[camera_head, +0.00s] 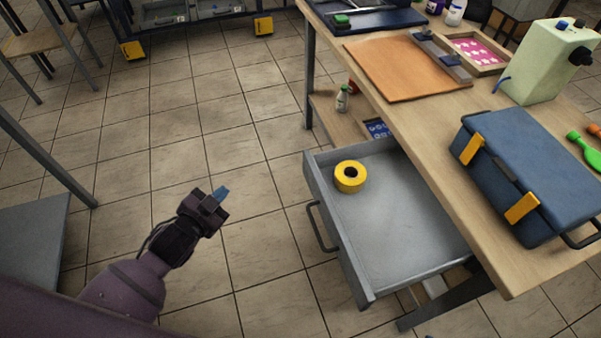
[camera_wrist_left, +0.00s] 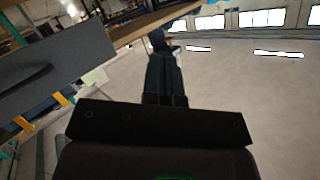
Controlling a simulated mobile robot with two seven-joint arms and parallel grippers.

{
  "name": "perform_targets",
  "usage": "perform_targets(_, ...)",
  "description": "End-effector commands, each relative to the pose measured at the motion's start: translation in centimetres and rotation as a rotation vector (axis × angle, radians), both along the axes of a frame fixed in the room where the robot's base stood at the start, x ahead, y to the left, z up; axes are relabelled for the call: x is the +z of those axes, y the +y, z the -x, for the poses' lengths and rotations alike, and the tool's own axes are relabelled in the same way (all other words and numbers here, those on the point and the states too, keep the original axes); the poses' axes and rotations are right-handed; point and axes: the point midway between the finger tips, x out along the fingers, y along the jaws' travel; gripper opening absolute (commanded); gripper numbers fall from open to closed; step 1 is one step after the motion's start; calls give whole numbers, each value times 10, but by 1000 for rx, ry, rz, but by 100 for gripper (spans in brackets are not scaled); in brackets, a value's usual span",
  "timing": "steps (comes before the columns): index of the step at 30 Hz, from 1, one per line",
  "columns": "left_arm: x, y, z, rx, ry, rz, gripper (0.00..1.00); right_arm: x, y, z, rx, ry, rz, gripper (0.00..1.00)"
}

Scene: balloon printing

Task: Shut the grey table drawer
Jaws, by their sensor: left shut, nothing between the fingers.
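The grey table drawer (camera_head: 395,225) is pulled out from under the wooden table in the head view. A yellow tape roll (camera_head: 351,177) lies inside it near the left corner. The drawer's dark handle (camera_head: 320,227) is on its front, facing my left arm. My left gripper (camera_head: 222,193) is shut and empty, to the left of the drawer front and apart from it. In the left wrist view the gripper fingers (camera_wrist_left: 170,80) point ahead, and a grey panel with a dark handle, seemingly the drawer front (camera_wrist_left: 45,75), fills the left side. My right gripper is not in view.
The wooden table (camera_head: 440,150) carries a blue toolbox (camera_head: 530,180), a pale green machine (camera_head: 548,62) and an orange-brown board (camera_head: 405,68). A small bottle (camera_head: 342,98) stands on the lower shelf. Tiled floor is clear between my left gripper and the drawer.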

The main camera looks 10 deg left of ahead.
Motion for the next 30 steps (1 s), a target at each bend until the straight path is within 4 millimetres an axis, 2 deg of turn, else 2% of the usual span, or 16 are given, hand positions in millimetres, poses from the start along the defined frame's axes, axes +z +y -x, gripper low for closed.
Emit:
perform_targets(1, -10, 0, -19, -57, -47, -67, 0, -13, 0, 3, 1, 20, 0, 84)
perform_targets(6, -9, -6, -73, -287, -289, -321, 0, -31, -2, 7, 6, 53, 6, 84)
perform_targets(10, -11, -12, -93, -493, -476, -512, 0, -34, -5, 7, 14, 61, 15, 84)
perform_targets(13, -17, -16, -89, -646, -593, -624, 0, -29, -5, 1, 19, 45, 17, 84)
perform_targets(19, -28, -27, -59, -862, -763, -721, 0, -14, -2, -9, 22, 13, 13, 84)
perform_targets(24, -25, -35, -47, -930, -849, -734, 0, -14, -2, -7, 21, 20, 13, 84)
perform_targets(30, -25, -48, -53, -930, -862, -739, 0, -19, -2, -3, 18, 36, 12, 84)
